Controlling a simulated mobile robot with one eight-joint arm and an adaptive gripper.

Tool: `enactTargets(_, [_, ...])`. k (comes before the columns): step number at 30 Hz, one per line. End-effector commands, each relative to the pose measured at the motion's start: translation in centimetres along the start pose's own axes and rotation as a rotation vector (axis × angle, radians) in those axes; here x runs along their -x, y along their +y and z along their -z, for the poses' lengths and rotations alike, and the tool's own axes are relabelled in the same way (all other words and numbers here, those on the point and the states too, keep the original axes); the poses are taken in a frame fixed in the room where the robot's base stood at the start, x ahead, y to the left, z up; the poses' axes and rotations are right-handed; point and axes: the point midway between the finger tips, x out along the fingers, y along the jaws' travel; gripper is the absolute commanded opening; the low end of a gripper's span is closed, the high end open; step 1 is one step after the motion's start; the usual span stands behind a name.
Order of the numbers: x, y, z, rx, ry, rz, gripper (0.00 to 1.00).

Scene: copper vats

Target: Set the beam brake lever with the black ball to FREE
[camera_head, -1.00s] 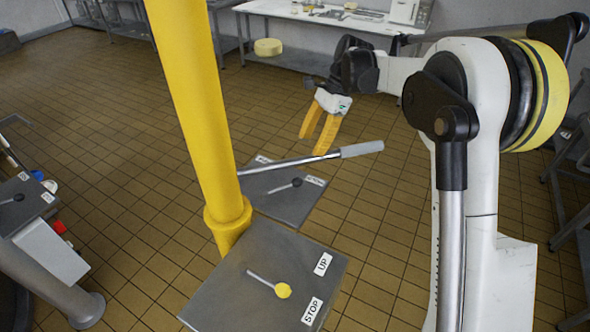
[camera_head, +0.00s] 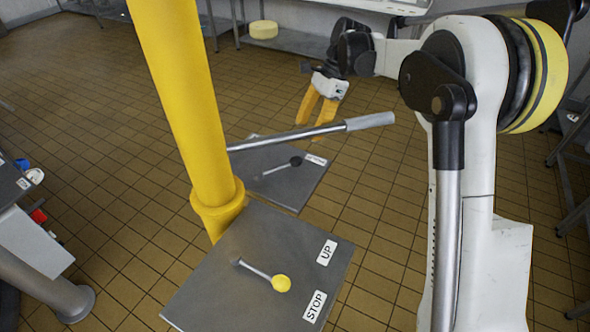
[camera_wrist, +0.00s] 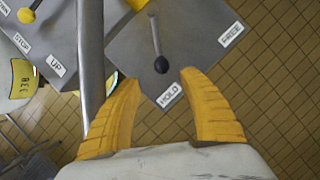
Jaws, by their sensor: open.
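The beam brake lever's black ball (camera_head: 296,161) is at the end of a thin rod on a grey plate (camera_head: 290,190). In the wrist view the ball (camera_wrist: 161,65) lies near the HOLD label (camera_wrist: 169,96). The FREE label (camera_wrist: 231,34) is at the plate's right corner, away from the ball. My gripper (camera_head: 310,122) is open and empty above the plate's far side. In the wrist view its yellow fingers (camera_wrist: 160,80) are spread, with the ball just beyond the gap between the tips. I see no contact with the lever.
A long metal bar with a grey grip (camera_head: 370,121) crosses near the plate and passes by the left finger in the wrist view (camera_wrist: 92,60). A yellow post (camera_head: 185,100) stands left. A nearer plate carries a yellow-ball lever (camera_head: 281,283) with UP and STOP labels.

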Motion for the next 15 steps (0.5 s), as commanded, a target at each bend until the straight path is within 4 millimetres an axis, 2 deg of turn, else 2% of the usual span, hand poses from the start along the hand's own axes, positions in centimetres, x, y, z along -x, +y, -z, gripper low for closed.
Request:
enactTargets(1, [-0.8, 0.0, 0.3, 0.0, 0.0, 0.0, 0.5])
enactTargets(8, [-2.4, 0.0, 0.4, 0.001, 0.0, 0.0, 0.5])
enactTargets(15, [-7.1, 0.0, 0.5, 0.002, 0.0, -0.001, 0.5])
